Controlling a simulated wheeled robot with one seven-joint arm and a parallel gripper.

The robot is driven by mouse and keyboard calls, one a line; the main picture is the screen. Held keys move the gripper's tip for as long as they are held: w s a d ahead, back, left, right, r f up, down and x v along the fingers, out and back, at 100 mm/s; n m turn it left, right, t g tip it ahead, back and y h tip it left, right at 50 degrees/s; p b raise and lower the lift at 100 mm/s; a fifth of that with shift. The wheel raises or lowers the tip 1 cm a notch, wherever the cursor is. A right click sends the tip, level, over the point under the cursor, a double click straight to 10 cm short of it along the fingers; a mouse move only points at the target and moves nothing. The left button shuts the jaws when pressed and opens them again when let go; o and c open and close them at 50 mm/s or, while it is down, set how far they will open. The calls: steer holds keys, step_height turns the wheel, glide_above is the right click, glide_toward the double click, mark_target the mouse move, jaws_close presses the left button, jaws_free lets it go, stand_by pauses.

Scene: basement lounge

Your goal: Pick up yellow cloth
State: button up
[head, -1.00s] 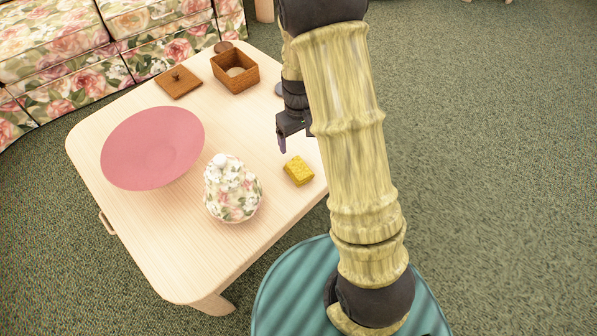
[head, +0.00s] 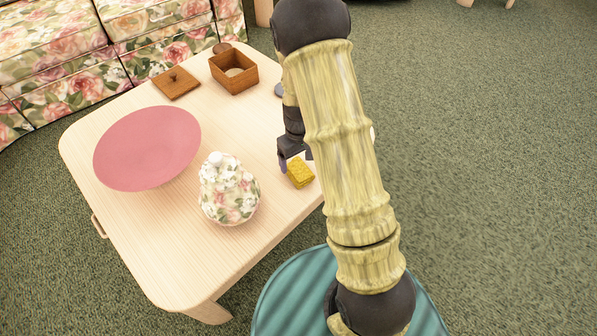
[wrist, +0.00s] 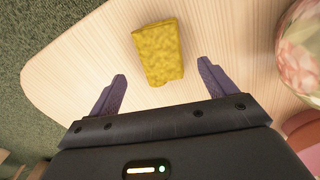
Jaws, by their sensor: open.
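The yellow cloth (head: 300,172) is a small folded block lying on the pale wooden table near its right edge. In the wrist view the yellow cloth (wrist: 158,53) lies flat on the wood, ahead of my fingertips and roughly centred between them. My gripper (wrist: 160,85) is open and empty, with a purple finger on each side. In the head view my gripper (head: 295,163) is just above and beside the cloth, partly hidden by my arm. I cannot tell its exact height over the table.
A floral lidded jar (head: 229,190) stands left of the cloth, and a pink bowl (head: 148,148) is farther left. A wooden box (head: 234,72) and its lid (head: 176,84) lie at the back. A floral sofa (head: 75,50) is behind the table (head: 150,255).

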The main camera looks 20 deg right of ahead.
mark_target(299, 168)
steer(key=f+b, duration=0.1)
steer(key=f, duration=0.2)
steer(key=f+b, duration=0.1)
steer(key=f, duration=0.1)
steer(key=shift+s+b, duration=0.25)
steer(key=shift+b, duration=0.1)
steer(key=shift+a, duration=0.1)
steer(key=shift+r, duration=0.1)
steer(key=c, duration=1.1)
step_height(299, 168, up, 10)
steer(key=p, duration=0.5)
steer(key=shift+c, duration=0.2)
